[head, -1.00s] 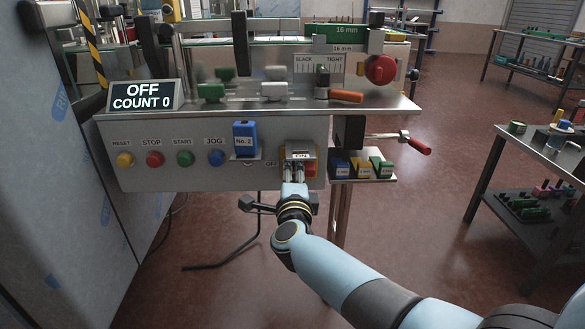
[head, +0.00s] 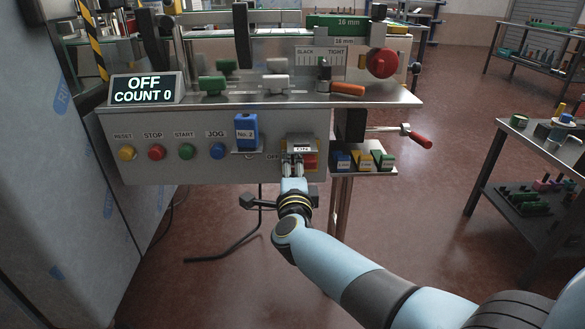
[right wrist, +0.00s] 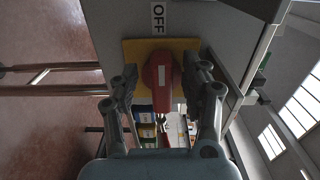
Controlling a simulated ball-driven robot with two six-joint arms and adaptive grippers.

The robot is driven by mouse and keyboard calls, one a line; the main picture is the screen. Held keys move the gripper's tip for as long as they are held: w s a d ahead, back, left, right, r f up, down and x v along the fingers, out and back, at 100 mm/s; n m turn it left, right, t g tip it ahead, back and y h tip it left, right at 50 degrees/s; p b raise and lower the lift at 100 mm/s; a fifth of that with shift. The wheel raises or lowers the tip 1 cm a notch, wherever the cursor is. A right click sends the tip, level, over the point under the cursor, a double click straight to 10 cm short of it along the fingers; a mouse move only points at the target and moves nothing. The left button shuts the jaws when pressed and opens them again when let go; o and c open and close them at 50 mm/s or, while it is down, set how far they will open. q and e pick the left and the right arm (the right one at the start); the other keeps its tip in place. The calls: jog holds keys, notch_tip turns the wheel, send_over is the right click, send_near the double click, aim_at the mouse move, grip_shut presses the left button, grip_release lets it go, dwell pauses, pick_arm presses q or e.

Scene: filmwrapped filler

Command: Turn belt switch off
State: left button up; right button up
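The belt switch has a red handle (right wrist: 161,75) on a yellow plate (right wrist: 133,50), with an OFF label (right wrist: 159,18) beside the plate. In the head view the ON label (head: 302,149) shows above the switch, and a bit of red (head: 310,161) shows right of the fingers. My right gripper (head: 292,160) is at the switch; in the right wrist view its fingers (right wrist: 160,78) stand open on either side of the handle. Firm contact cannot be told. The display (head: 146,89) reads OFF, COUNT 0. My left gripper is not in view.
Left of the switch are a blue No. 2 piece (head: 246,132) and several push buttons (head: 187,151). A small shelf with coloured blocks (head: 362,161) and a red-handled crank (head: 420,139) are close on the right. A side table (head: 545,150) stands farther right.

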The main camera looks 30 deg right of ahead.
jog(key=shift+s, duration=0.25)
jog(key=v, duration=0.7)
jog(key=shift+a, duration=0.1)
